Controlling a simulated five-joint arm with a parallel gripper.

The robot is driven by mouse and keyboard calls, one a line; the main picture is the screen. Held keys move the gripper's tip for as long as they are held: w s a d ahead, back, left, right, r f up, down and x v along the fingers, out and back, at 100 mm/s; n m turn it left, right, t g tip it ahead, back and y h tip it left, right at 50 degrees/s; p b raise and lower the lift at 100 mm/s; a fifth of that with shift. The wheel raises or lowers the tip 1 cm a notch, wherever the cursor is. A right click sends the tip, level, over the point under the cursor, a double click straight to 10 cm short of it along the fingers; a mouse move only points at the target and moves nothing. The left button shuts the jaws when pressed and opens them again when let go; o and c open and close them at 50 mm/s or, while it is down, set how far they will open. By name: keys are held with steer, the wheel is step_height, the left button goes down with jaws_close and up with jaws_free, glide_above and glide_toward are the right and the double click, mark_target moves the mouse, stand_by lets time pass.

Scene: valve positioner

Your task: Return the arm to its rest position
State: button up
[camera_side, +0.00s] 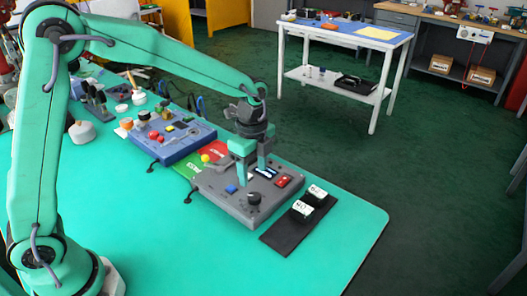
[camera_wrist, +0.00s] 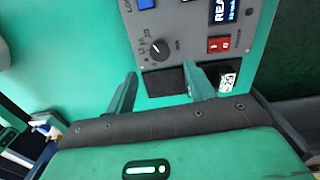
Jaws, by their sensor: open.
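My green arm reaches over the bench, with my gripper (camera_side: 252,176) pointing down above the grey control box (camera_side: 229,203). The two fingers are apart with nothing between them. In the wrist view my gripper (camera_wrist: 161,72) is also spread and empty, its fingertips just below the box's dial knob (camera_wrist: 158,50). The knob also shows in the side view (camera_side: 254,199). The box carries a blue button (camera_side: 231,189), a red switch (camera_wrist: 218,44) and a lit display (camera_wrist: 222,12), partly cut off in the wrist view. Whether the fingers touch the box cannot be told.
A black mat (camera_side: 281,238) with two black, white-labelled blocks (camera_side: 302,211) lies right of the box. A blue panel (camera_side: 172,146) with small parts stands behind left. Red and green mats (camera_side: 190,172) lie between. Tools crowd the far left. The front of the green table (camera_side: 180,255) is clear.

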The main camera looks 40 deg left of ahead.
steer(key=shift+s+a+r, duration=0.2)
steer(key=shift+r, duration=0.2)
steer(key=s+a+r+n+t, duration=0.2)
steer(key=s+a+r+n, duration=0.3)
steer(key=s+n, duration=0.3)
steer(key=s+a+r+n+t, duration=0.3)
steer(key=s+r+n, duration=0.3)
steer(key=s+n, duration=0.3)
steer(key=shift+s+a+r+t, duration=0.25)
steer(key=shift+s+a, duration=0.6)
steer(key=shift+s, duration=0.9)
